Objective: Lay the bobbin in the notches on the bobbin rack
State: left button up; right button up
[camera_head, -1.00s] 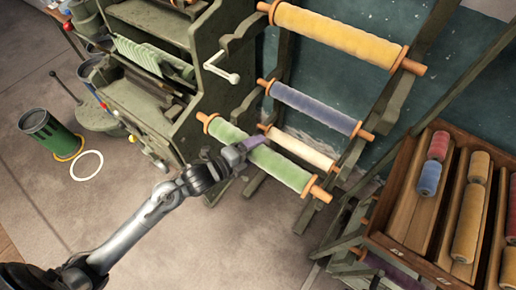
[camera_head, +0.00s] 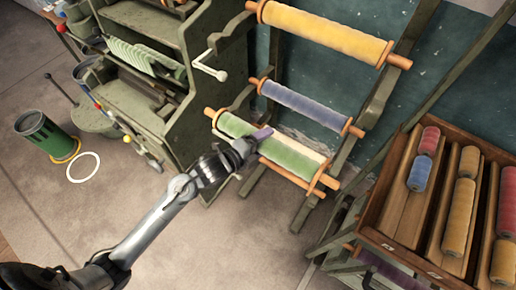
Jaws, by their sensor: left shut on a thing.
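The green bobbin (camera_head: 285,158) has orange ends and slants from upper left to lower right in front of the bobbin rack (camera_head: 382,95). My left gripper (camera_head: 258,138) is shut on it near its middle, reaching in from the lower left. The bobbin overlaps the cream bobbin (camera_head: 295,146) on the rack, hiding most of it. I cannot tell whether the green bobbin touches the rack or its notches. A yellow bobbin (camera_head: 325,33) lies across the rack's top and a blue-purple bobbin (camera_head: 305,108) lies below it. My right gripper is not in view.
A green machine with a white crank (camera_head: 210,70) stands left of the rack. A wooden crate (camera_head: 388,240) with red, blue and tan spools stands at the right. A green bin (camera_head: 45,135) and a white ring (camera_head: 83,167) are at the left. The floor in front is clear.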

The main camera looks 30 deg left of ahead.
pick_arm(q)
jog(key=w, duration=0.1)
jog(key=w+b, duration=0.1)
jog(key=shift+w+d, duration=0.2)
jog(key=shift+w, duration=0.15)
jog(key=w+b, duration=0.3)
jog(key=w, duration=0.5)
jog(key=shift+d+f, duration=0.45)
jog(key=shift+w, duration=0.15)
dwell(0.8)
jog(key=shift+f, duration=0.2)
jog(key=shift+f+b, duration=0.65)
jog(key=shift+f, duration=0.4)
